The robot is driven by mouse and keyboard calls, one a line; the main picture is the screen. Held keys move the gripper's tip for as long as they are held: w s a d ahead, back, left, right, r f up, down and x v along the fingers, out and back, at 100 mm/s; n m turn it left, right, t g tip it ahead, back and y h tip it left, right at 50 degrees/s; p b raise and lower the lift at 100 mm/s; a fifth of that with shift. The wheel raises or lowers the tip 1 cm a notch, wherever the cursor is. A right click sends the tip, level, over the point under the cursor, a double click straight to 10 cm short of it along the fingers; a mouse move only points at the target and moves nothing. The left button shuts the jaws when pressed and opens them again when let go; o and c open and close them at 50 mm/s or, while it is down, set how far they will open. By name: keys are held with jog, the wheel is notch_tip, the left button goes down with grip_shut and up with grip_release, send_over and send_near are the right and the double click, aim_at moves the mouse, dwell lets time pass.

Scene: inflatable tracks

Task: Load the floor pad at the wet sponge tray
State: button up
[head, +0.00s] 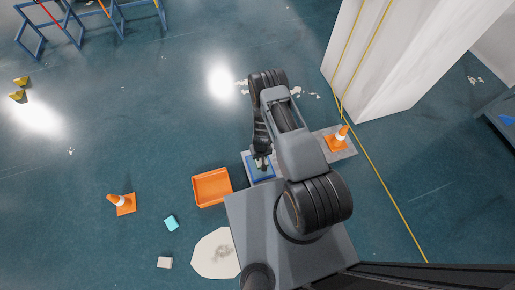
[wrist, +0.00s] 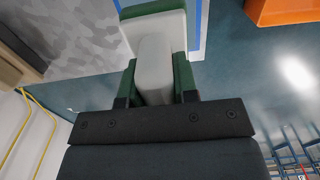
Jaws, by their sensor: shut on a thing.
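My gripper (wrist: 155,88) is shut on a pale grey piece with a dark green layer at its far edge, likely the floor pad (wrist: 157,25). In the head view my gripper (head: 261,160) points down over the blue tray (head: 262,181), likely the wet sponge tray, which has a pale border. A blue and white edge of this tray (wrist: 199,30) shows close behind the held piece in the wrist view. My arm and gripper hide much of the tray and the held piece in the head view. I cannot tell whether the piece touches the tray.
An orange tray (head: 212,187) lies just left of the blue tray. A cone (head: 338,139) on a grey mat stands to the right, near a white pillar (head: 382,60). Another cone (head: 121,204), a cyan block (head: 171,223) and a white block (head: 165,262) lie left.

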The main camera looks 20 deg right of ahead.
jog(key=shift+w+f, duration=0.2)
jog(key=shift+w, duration=0.15)
notch_tip(320, 180, down, 6)
jog(key=b, duration=0.7)
jog(key=shift+s+r, duration=0.1)
jog(key=shift+r, duration=0.15)
jog(key=shift+f+b, duration=0.6)
dwell(1.6)
jog(key=shift+r, duration=0.1)
notch_tip(320, 180, up, 7)
jog(key=p, duration=0.7)
dwell(0.3)
